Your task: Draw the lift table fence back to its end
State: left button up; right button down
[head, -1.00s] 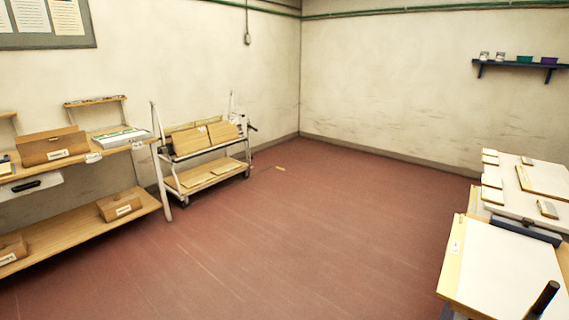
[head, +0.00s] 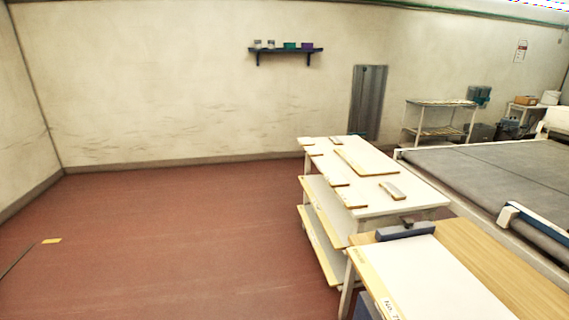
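A table with a wooden top (head: 490,262) stands at the lower right in the head view, cut off by the bottom edge. A white sheet or panel (head: 432,283) lies on its left part, with a yellow strip and a partly cut-off label along its left side. A dark blue-grey bar (head: 403,232) with a small dark piece on top crosses the far end of the white panel; it may be the fence, but I cannot tell for sure. Neither of my grippers is in view.
A white shelved table (head: 325,168) with several small pieces and boards stands just beyond. A wide grey conveyor bed (head: 490,175) lies to the right. A wall shelf (head: 286,50) and a grey panel (head: 368,102) are at the back.

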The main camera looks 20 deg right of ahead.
aim_at(410, 229)
jog(key=i+z, duration=0.95)
jog(key=i+j+z, duration=0.35)
jog(key=z, duration=0.15)
jog(key=i+j+z, duration=0.5)
jog(key=k+l, duration=0.1)
